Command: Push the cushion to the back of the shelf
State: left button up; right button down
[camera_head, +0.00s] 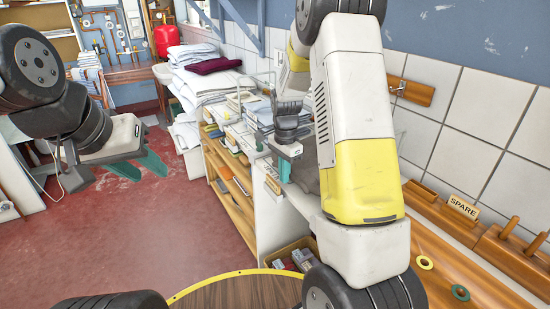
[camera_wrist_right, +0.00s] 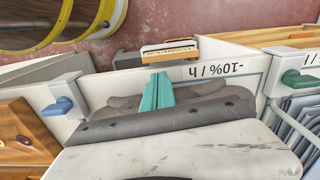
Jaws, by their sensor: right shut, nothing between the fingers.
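A small grey part of the cushion (camera_head: 308,178) shows in the head view, mostly hidden behind my right arm. My right gripper (camera_wrist_right: 158,92) is shut and empty, its teal fingers over the cushion's middle; I cannot tell whether they touch it. It also shows in the head view (camera_head: 285,168). My left gripper (camera_head: 140,166) is open and empty over the red floor, well away from the cushion.
Folded linens (camera_head: 200,85) and a dark red cushion (camera_head: 213,66) are stacked at the back. Wooden racks (camera_head: 490,240) line the right wall. The red floor (camera_head: 120,240) at left is clear.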

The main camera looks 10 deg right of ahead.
aim_at(300, 163)
jog(key=shift+f, duration=0.1)
jog(key=w+d, duration=0.1)
jog(key=d, duration=0.2)
jog(key=w+d, duration=0.1)
jog(key=d, duration=0.1)
jog(key=shift+w+d, duration=0.35)
